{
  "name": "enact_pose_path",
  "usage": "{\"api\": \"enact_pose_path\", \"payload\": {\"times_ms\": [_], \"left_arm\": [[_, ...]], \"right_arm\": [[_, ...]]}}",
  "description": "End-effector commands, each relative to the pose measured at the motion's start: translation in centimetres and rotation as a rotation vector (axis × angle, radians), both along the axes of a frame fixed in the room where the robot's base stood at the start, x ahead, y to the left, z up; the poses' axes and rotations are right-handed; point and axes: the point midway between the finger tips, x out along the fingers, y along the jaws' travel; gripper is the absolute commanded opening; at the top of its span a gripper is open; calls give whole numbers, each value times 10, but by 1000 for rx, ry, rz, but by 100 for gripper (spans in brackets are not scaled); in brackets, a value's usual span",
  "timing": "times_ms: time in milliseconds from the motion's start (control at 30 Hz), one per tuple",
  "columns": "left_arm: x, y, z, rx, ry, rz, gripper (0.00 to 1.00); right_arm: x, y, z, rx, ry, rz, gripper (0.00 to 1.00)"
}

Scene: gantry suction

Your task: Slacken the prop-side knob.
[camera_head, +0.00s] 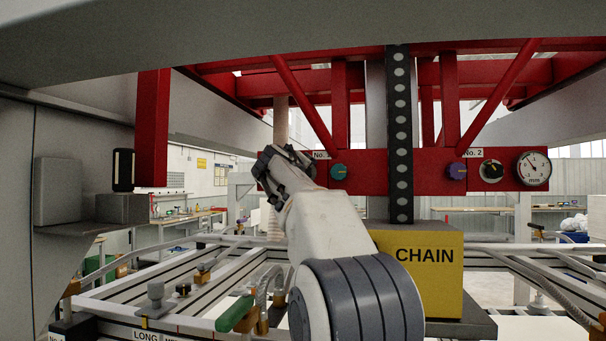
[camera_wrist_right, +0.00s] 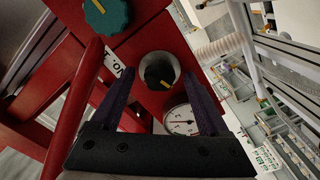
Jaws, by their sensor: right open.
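In the head view a red beam (camera_head: 400,185) carries a teal knob (camera_head: 339,171), a purple knob (camera_head: 457,171) and a black knob (camera_head: 491,172) by the "No. 2" label. No prop label is legible. My right gripper (camera_head: 270,168) is at the beam's left end, by the "No. 1" label (camera_head: 320,155). In the right wrist view this gripper (camera_wrist_right: 158,82) is open and empty. Its fingertips lie either side of a black knob (camera_wrist_right: 158,68) in a pale round collar; whether they reach around it I cannot tell. The teal knob (camera_wrist_right: 105,12) is beyond, upper left. My left gripper is not in view.
A dial gauge (camera_wrist_right: 181,121) sits close to the right gripper's fingers; another gauge (camera_head: 533,168) is at the beam's right. A black vertical chain (camera_head: 400,130) runs down to a yellow "CHAIN" box (camera_head: 424,258). Red diagonal braces (camera_head: 305,105) rise above the beam.

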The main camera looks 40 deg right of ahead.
Motion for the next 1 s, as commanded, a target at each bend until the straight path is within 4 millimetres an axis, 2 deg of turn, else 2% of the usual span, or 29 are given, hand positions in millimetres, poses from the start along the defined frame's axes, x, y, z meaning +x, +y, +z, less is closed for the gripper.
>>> {"api": "enact_pose_path", "payload": {"times_ms": [167,400,600,1000], "left_arm": [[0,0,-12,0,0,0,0],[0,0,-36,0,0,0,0],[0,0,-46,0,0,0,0],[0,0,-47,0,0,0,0]], "right_arm": [[-11,14,-3,-1,-2,2,79],[-42,51,-4,-1,-3,4,79],[-61,73,-2,-1,-1,3,79],[-68,80,0,0,1,1,79]]}}
